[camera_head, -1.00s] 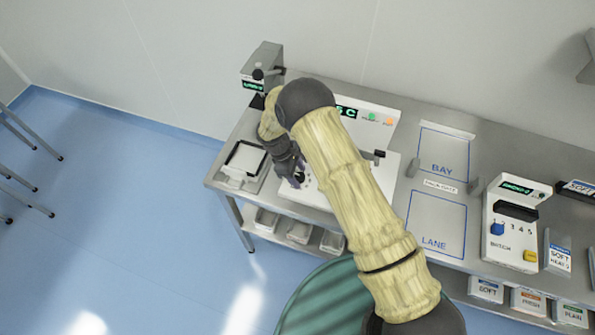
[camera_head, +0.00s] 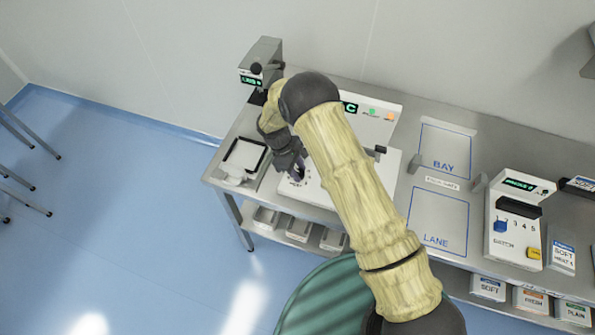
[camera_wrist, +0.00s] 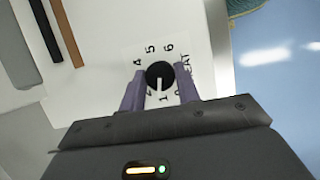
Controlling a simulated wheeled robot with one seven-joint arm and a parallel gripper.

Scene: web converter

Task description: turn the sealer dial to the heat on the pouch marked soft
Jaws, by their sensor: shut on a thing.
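The sealer dial (camera_wrist: 160,73) is a round black knob with a white pointer, on a white panel numbered around it. The pointer faces down in the wrist view, close to 1 and towards 2; the 3 is hidden. My gripper (camera_wrist: 160,88) has its two purple fingers shut on the dial, one on each side. In the head view my gripper (camera_head: 297,174) is low over the front left of the white sealer (camera_head: 318,197), and the dial is mostly hidden there. The pouch marked SOFT (camera_head: 563,256) stands at the right with a HEAT line; its digit is too small to read surely.
A batch device (camera_head: 512,225) with a blue slider and a yellow button stands left of the pouch. BAY and LANE outlines (camera_head: 440,222) mark clear bench. A black-framed tray (camera_head: 246,157) lies left of my gripper. Labelled bins (camera_head: 530,299) sit below the bench.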

